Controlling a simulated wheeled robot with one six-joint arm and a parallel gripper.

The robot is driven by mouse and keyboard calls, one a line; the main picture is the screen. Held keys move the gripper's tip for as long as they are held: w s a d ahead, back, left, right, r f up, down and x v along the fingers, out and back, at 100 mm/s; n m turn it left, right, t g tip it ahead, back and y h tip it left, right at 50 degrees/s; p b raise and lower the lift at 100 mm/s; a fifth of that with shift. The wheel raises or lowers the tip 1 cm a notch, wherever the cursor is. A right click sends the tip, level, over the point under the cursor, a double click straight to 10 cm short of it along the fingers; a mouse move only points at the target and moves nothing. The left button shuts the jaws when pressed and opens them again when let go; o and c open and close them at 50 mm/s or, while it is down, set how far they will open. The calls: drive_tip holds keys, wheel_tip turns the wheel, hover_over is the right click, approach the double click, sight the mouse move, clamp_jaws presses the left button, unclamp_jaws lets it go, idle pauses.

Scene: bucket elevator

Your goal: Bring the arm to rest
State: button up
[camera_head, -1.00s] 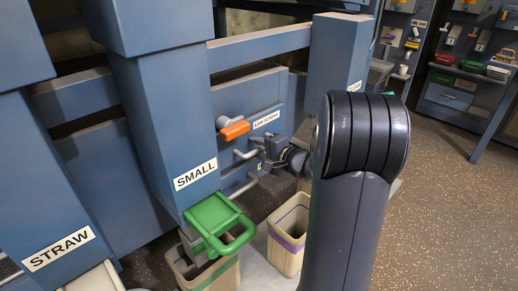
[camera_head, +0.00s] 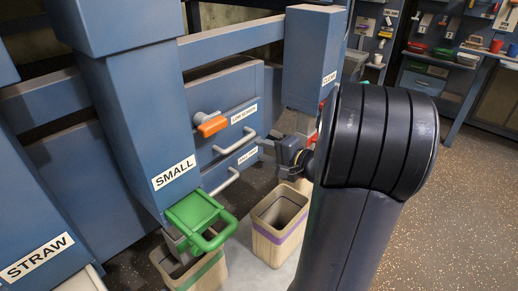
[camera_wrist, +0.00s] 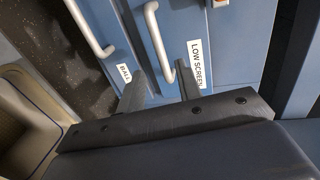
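My gripper (camera_head: 262,147) is to the right of the drawer fronts in the head view, apart from the handles. In the wrist view its two fingers (camera_wrist: 161,82) stand apart with nothing between them. The drawer labelled LOW SCREEN (camera_head: 238,122) has a grey bar handle (camera_head: 235,140). That handle also shows in the wrist view (camera_wrist: 158,42), beyond the fingers. A lower drawer has a second bar handle (camera_head: 226,182), seen at the upper left of the wrist view (camera_wrist: 88,28). My arm's dark elbow covers much of the head view's right half.
An orange-handled lever (camera_head: 212,125) sticks out above the drawers. A green slide (camera_head: 198,222) is under the SMALL column. Bins stand below: one with a purple band (camera_head: 280,232), one with a green band (camera_head: 190,268). Shelves with tools (camera_head: 455,50) stand at the far right.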

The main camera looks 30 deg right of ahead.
sight(241, 144)
idle(0.3)
drive_tip(key=x, duration=1.1)
drive_tip(key=shift+p+v, duration=0.5)
drive_tip(key=shift+v, duration=0.6)
drive_tip(key=shift+s+d+f, duration=0.2)
drive_tip(key=shift+s+d, duration=0.05)
drive_tip(key=shift+s, duration=0.15)
